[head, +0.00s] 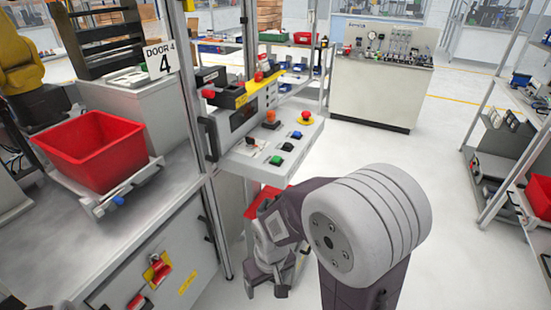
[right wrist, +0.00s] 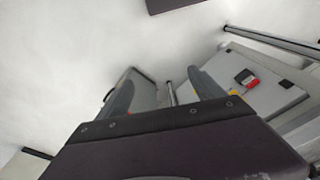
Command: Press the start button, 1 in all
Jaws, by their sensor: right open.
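A sloped light-grey control panel (head: 262,165) stands out from the machine frame in the middle of the head view. No label reading start is legible. My right gripper (head: 267,283) hangs below and in front of the panel, apart from the buttons. In the right wrist view its two fingers (right wrist: 162,92) are spread with nothing between them. My left gripper is not in view.
A red bin (head: 92,150) sits on a stand at left, near a yellow arm (head: 18,62) and a "DOOR 4" sign (head: 161,61). A bench with gauges (head: 375,95) stands behind. Shelving (head: 503,150) is at right. The floor between is clear.

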